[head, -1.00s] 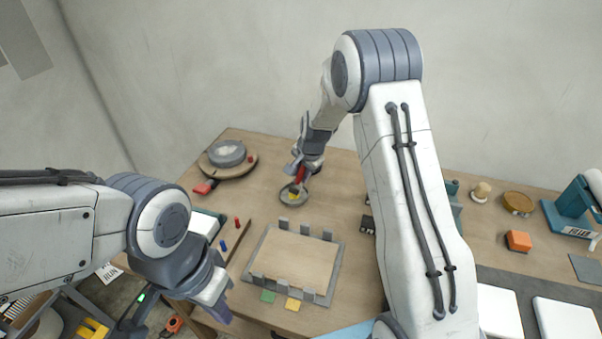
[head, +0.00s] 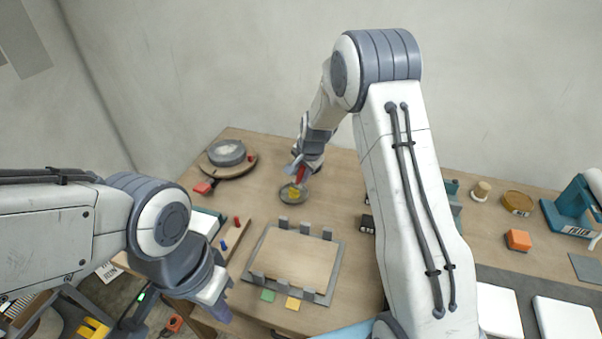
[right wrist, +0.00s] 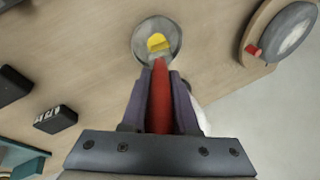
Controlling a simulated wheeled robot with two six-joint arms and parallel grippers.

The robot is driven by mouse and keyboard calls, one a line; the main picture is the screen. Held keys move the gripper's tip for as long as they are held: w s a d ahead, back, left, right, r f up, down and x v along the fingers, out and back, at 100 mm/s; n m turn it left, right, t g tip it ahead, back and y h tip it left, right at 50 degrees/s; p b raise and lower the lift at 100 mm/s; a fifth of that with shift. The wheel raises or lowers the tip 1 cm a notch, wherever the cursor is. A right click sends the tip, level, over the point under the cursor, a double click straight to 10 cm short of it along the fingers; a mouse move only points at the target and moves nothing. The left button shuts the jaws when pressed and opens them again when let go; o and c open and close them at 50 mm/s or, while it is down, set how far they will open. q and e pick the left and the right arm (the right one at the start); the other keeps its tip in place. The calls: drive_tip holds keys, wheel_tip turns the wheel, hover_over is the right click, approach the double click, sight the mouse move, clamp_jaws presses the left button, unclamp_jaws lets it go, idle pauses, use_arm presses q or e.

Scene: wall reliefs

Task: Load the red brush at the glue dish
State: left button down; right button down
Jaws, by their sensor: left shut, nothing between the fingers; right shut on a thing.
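The red brush (head: 302,174) is held in my right gripper (head: 305,163), which is shut on its handle. It also shows between the fingers in the right wrist view (right wrist: 160,95). The brush points down at the glue dish (head: 290,194), a small round grey dish with yellow glue in it, seen again in the right wrist view (right wrist: 144,41). The brush tip is over the dish at the yellow patch; I cannot tell whether it touches the glue. My left gripper (head: 222,308) is shut and empty, low at the left, away from the dish.
A grey bowl (head: 226,150) on a round wooden board stands at the back left, with a red-handled item (head: 205,187) beside it. A grey frame with upright tabs (head: 260,245) lies in front of the dish. An orange block (head: 518,240) is at the right.

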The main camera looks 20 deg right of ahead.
wheel_tip(320, 180, up, 7)
drive_tip(key=p, duration=0.6)
idle(0.3)
idle(0.6)
